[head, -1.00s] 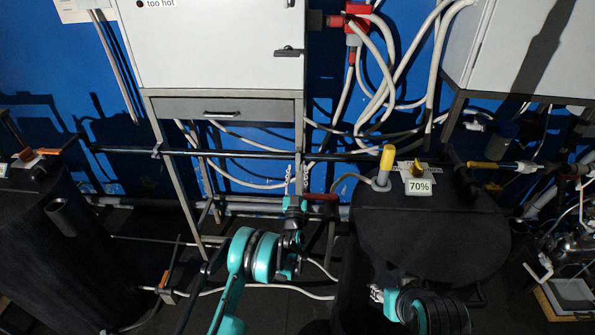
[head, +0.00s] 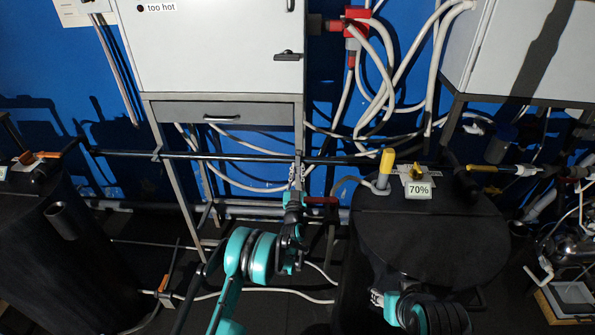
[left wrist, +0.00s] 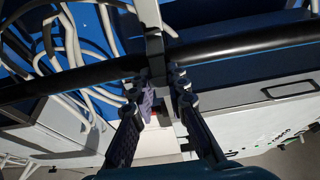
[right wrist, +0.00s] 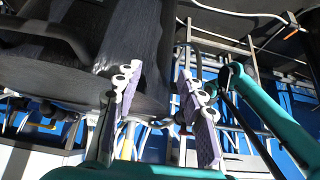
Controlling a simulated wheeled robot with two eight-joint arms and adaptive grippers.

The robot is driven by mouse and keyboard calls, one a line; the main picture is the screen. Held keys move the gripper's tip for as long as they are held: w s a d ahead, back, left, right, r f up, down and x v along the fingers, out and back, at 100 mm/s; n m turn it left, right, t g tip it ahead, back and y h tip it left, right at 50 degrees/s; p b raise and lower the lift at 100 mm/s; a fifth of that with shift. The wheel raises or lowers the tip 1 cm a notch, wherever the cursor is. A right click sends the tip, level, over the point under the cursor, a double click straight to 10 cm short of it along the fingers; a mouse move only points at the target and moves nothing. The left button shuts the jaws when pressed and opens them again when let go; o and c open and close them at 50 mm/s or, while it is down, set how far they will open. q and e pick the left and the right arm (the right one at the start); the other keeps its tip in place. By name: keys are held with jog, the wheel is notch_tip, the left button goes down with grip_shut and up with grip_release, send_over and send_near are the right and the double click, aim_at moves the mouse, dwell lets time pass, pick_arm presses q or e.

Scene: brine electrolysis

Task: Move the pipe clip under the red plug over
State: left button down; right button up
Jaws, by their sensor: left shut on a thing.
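The red plug (head: 357,28) sits high on the blue wall, right of the white cabinet. A small grey pipe clip (head: 299,157) is on the black horizontal pipe (head: 235,157), beside the cabinet's right leg. My left gripper (head: 296,184) reaches up to it from below. In the left wrist view the two fingers (left wrist: 159,84) close around the narrow clip (left wrist: 156,66) just by the pipe; the fingers hide part of it. My right gripper (head: 378,297) is low in front of the right black tank. In the right wrist view its fingers (right wrist: 157,82) are apart and empty.
Another clip (head: 157,153) is on the pipe further left. The black tank (head: 430,245) with a yellow-capped stub (head: 385,168) and a 70% label (head: 419,190) stands at right. White hoses (head: 385,80) hang behind the pipe. The grey drawer (head: 222,112) is above the pipe.

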pick_arm(q)
jog(key=shift+w+r+g+p, duration=0.15)
jog(key=shift+r+g+p, duration=0.15)
jog(key=shift+g+p, duration=0.45)
jog(key=shift+g, duration=0.25)
jog(key=c, duration=1.5)
grip_release()
jog(key=shift+s+f, duration=0.2)
jog(key=shift+s, duration=1.05)
jog(key=shift+s+f, duration=0.2)
jog(key=shift+s, duration=1.05)
jog(key=shift+s+f, duration=0.2)
jog(key=shift+s, duration=1.05)
